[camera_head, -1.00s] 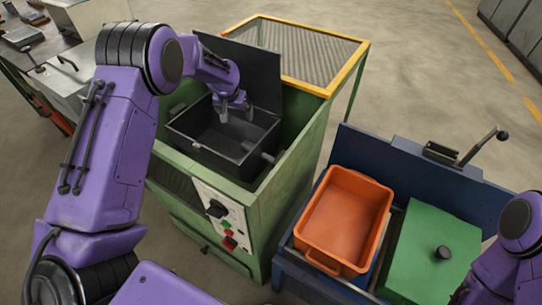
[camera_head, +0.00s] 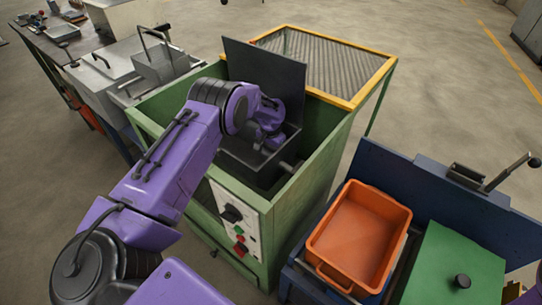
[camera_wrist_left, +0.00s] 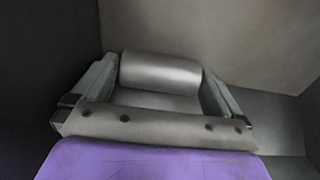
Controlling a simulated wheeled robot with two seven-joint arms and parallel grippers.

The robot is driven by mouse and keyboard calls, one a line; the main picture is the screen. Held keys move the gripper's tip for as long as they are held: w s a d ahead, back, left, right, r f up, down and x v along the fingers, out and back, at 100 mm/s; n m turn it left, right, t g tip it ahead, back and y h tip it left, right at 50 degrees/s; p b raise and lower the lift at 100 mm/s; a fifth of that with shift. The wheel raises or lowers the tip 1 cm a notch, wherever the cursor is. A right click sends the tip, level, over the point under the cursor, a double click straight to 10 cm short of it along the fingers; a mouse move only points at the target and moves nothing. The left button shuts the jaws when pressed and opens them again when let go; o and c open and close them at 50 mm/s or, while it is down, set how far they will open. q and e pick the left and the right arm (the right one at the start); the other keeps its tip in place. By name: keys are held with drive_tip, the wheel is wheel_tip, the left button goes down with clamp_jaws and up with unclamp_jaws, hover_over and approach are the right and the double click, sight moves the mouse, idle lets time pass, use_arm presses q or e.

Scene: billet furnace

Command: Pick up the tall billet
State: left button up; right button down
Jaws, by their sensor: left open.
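A smooth grey cylinder (camera_wrist_left: 160,72), which looks like a billet, lies crosswise in the left wrist view. My left gripper (camera_wrist_left: 162,80) is open, with one finger on each side of it. I cannot tell whether the fingers touch it or how tall it is. In the head view my left arm reaches into the dark open box (camera_head: 232,168) set in the green furnace (camera_head: 318,165). The fingertips and any billet inside are hidden there by my wrist and the box walls. My right gripper is not in view.
A dark raised lid (camera_head: 262,75) stands behind the box, close to my left wrist. A yellow-framed mesh table (camera_head: 335,68) is behind it. An orange bin (camera_head: 358,235) and a green lid with a knob (camera_head: 455,268) sit on the blue bench (camera_head: 425,175) at right.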

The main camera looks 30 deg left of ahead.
use_arm(q)
drive_tip(key=shift+r, duration=0.1)
drive_tip(key=c, duration=1.5)
drive_tip(key=shift+o, duration=0.2)
